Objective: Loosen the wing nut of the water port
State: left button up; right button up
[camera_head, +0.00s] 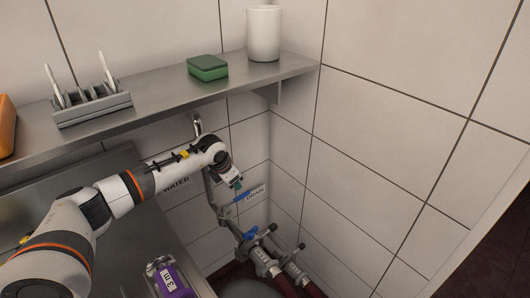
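My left arm comes in from the left, and its gripper (236,183) hangs in front of the tiled wall, close to the pipe and the blue lever there. The fingers are too small to tell whether they are open or shut. The WATER label (177,185) on the wall is partly hidden by my arm. The DRAIN label (257,192) is right of the gripper. Below, two metal port fittings (262,262) stick out side by side with small dark knobs. I cannot tell which part is the water port's wing nut. My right gripper is not in view.
A metal shelf (160,103) above my arm holds a grey rack (92,108), a green sponge box (207,68) and a white cup (263,34). A purple labelled object (172,282) is at the bottom. Tiled walls close off the corner at right.

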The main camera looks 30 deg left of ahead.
aim_at(250, 234)
jog(key=k+l, duration=0.8)
